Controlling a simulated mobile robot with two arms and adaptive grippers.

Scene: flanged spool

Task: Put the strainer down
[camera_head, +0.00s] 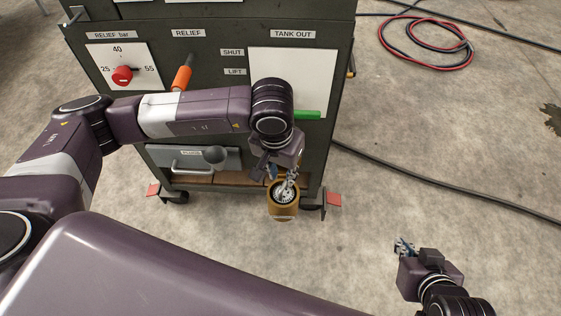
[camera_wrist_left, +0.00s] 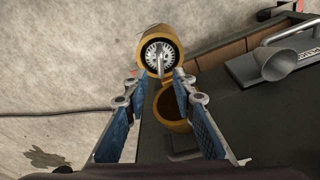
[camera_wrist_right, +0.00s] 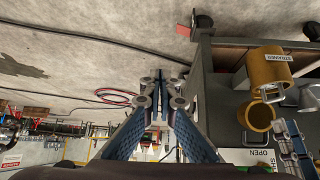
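The strainer is a silver slotted disc with a handle (camera_wrist_left: 158,60). It sits in the mouth of a brass cylinder (camera_wrist_left: 172,33) at the cabinet's front. In the head view the strainer (camera_head: 284,192) is just below my left gripper (camera_head: 282,178). In the left wrist view my left gripper (camera_wrist_left: 155,86) is open, its fingertips apart on either side below the handle, holding nothing. In the right wrist view the brass cylinder (camera_wrist_right: 268,66) bears a STRAINER label. My right gripper (camera_head: 402,246) is shut and empty, off to the right; its fingers (camera_wrist_right: 161,90) are together.
A second, open brass cup (camera_wrist_left: 170,104) is beside the cylinder; my left gripper hides it in the head view. The dark cabinet (camera_head: 222,62) carries an orange handle (camera_head: 181,77), a green handle (camera_head: 307,115) and a red knob (camera_head: 122,75). A black hose (camera_head: 430,183) crosses the open floor.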

